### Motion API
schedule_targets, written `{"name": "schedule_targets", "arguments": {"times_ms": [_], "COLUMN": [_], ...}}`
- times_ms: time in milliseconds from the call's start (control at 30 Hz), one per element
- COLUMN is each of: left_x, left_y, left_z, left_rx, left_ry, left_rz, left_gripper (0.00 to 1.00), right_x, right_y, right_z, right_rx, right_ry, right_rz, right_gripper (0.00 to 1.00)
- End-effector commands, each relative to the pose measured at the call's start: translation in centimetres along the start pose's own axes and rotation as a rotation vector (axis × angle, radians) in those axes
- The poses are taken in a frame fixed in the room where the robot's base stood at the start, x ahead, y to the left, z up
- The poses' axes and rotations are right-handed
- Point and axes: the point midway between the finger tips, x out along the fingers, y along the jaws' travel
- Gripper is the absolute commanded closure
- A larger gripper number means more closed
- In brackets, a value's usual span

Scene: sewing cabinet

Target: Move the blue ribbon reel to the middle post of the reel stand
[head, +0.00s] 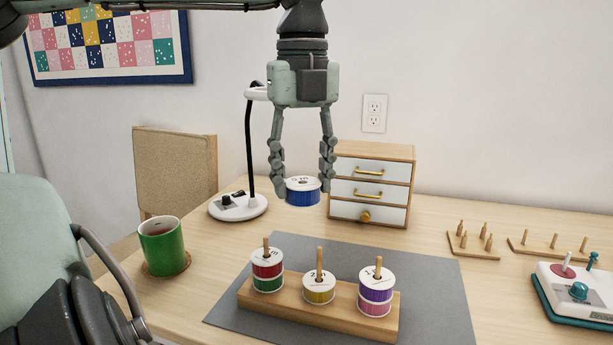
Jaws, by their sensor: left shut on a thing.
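My left gripper (302,178) points down and is shut on the blue ribbon reel (303,196), a blue band with a white top. It holds the reel in the air above and behind the reel stand (340,319), apart from the posts. The wooden stand has three posts. The left post carries a red reel (267,269) above a green reel (269,284). The middle post (320,260) carries one yellow reel (319,295), with bare post above it. The right post carries a purple reel (376,294) above a pink reel (374,306). My right gripper is not in view.
The stand is on a grey mat (436,283). A drawer box (385,157) and a lamp (240,205) stand behind. A green mug (162,246) is at left. Pegged wooden racks (473,244) and a white device with knobs (578,290) are at right.

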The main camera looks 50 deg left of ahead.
Motion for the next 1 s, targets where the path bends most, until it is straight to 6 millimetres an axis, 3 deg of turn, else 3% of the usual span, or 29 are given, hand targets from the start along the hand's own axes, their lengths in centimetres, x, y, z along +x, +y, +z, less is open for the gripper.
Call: {"name": "schedule_targets", "arguments": {"times_ms": [100, 400, 600, 800, 1000], "left_x": [0.0, 0.3, 0.2, 0.7, 2.4], "left_y": [-0.3, -1.9, -2.1, -2.1, -2.1], "left_z": [-0.3, -1.8, -1.7, -1.7, -1.7], "left_rx": [-0.024, -0.332, -0.500, -0.526, -0.524], "left_ry": [0.002, 0.005, 0.002, 0.001, 0.001], "left_rz": [0.006, 0.017, 0.002, -0.001, 0.001], "left_gripper": [0.77, 0.77, 0.77, 0.77, 0.77], "right_x": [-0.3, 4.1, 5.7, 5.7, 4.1], "right_y": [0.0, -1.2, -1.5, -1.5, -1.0], "right_z": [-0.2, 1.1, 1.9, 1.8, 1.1], "right_rx": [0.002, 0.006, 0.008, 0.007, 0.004], "right_ry": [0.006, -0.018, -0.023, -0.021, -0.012], "right_rz": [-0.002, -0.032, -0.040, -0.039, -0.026], "right_gripper": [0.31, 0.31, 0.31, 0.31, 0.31]}}
